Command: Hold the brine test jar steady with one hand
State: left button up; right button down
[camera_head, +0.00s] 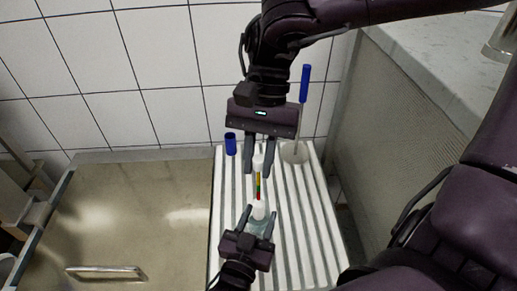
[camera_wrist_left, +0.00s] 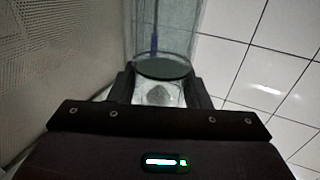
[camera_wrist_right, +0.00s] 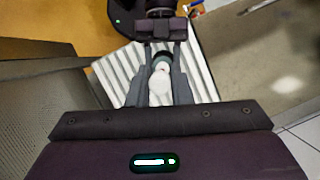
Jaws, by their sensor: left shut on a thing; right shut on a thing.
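The brine test jar (camera_head: 259,229) is a clear vessel on the white slatted rack. My left gripper (camera_head: 258,214) is shut on it from the front. In the left wrist view the jar (camera_wrist_left: 162,69) shows its round dark rim between the fingers. My right gripper (camera_head: 261,171) is above and behind, shut on a slim hydrometer-like float (camera_head: 258,186) with a white top and yellow, green and red bands. The float hangs upright in line with the jar; whether its lower end is inside the mouth I cannot tell. Its pale top (camera_wrist_right: 160,85) shows in the right wrist view.
The slatted rack (camera_head: 322,225) also bears a blue cylinder (camera_head: 230,144) at the back left and a pale cup (camera_head: 294,153) with a blue-handled rod (camera_head: 305,85) at the back right. A metal cover (camera_head: 140,220) with a handle lies left. A tiled wall stands behind.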

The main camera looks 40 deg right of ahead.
aim_at(259, 190)
jog(key=shift+f, duration=5.15)
jog(key=c, duration=1.2)
grip_release()
jog(key=shift+c, duration=0.2)
jog(key=shift+r, duration=0.1)
jog(key=v, duration=1.2)
